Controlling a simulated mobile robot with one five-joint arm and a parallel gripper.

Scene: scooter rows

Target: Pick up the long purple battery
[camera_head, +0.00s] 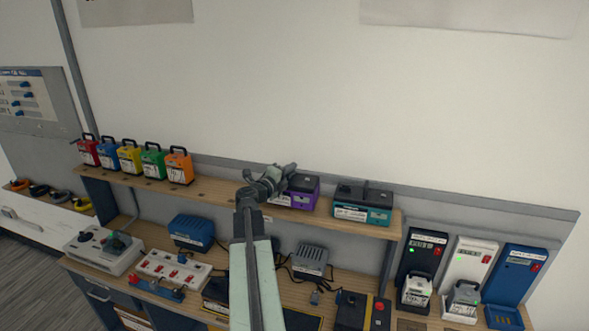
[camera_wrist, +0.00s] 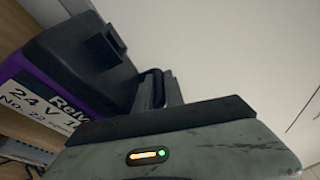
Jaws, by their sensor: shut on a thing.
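The long purple battery (camera_head: 302,193) has a black top and a white label, and is on the upper wooden shelf in the head view. In the wrist view the purple battery (camera_wrist: 75,75) fills the left side, its label reading "24 V". My gripper (camera_head: 280,175) is at the battery's left end, over its top. In the wrist view my gripper (camera_wrist: 160,90) is shut on a dark part at the battery's end. The fingertips are partly hidden there. I cannot tell whether the battery is clear of the shelf.
A long teal battery (camera_head: 363,204) stands to the right on the same shelf (camera_head: 222,190). Several coloured batteries with handles, such as the orange one (camera_head: 179,167), stand at the left. Chargers (camera_head: 515,275) and a grey box (camera_head: 310,260) crowd the bench below.

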